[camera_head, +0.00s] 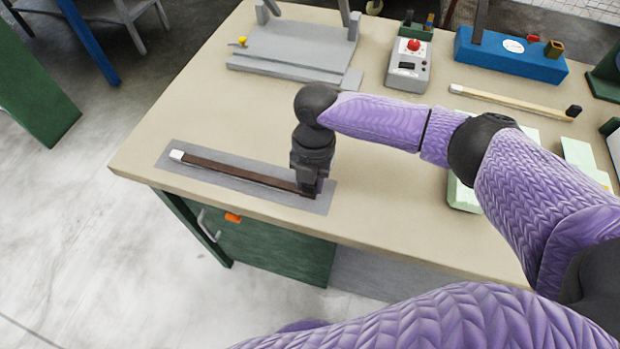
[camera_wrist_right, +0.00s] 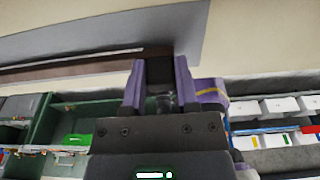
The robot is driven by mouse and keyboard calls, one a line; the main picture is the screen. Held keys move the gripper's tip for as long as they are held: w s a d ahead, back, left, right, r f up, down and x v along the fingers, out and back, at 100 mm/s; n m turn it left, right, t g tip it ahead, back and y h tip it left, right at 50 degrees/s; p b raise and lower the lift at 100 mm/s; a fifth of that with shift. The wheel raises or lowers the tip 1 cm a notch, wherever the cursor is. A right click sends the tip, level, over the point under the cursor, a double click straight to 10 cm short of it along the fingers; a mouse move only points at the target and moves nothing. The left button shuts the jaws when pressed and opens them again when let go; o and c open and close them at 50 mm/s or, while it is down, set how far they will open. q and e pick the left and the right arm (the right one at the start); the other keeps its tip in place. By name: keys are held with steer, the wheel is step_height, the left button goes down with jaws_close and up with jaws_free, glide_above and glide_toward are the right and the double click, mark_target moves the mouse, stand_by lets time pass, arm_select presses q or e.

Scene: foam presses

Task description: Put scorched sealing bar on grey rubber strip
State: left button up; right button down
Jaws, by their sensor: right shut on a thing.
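The scorched sealing bar (camera_head: 235,172) is dark brown with a white left end. It lies lengthwise along the grey rubber strip (camera_head: 225,179) near the table's front edge. My right gripper (camera_head: 311,190) points down at the bar's right end and is shut on it. In the right wrist view, the bar (camera_wrist_right: 85,67) runs left from between the purple fingers of my right gripper (camera_wrist_right: 160,75), and the grey strip (camera_wrist_right: 150,30) shows beside it. The gripped end is partly hidden. I cannot tell whether the whole bar touches the strip. My left gripper is out of view.
A pale bar with a black end (camera_head: 515,103) lies at the right. A grey press base (camera_head: 290,45), a control box with a red button (camera_head: 408,65) and a blue press (camera_head: 510,55) stand at the back. Bare tabletop surrounds the strip.

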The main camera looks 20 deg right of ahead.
steer(key=shift+f, duration=0.15)
steer(key=shift+c, duration=1.8)
jaws_free()
step_height(320, 180, up, 12)
steer(key=w+d+p, duration=0.1)
steer(key=p, duration=0.1)
steer(key=shift+w+p, duration=0.2)
steer(key=shift+p, duration=0.15)
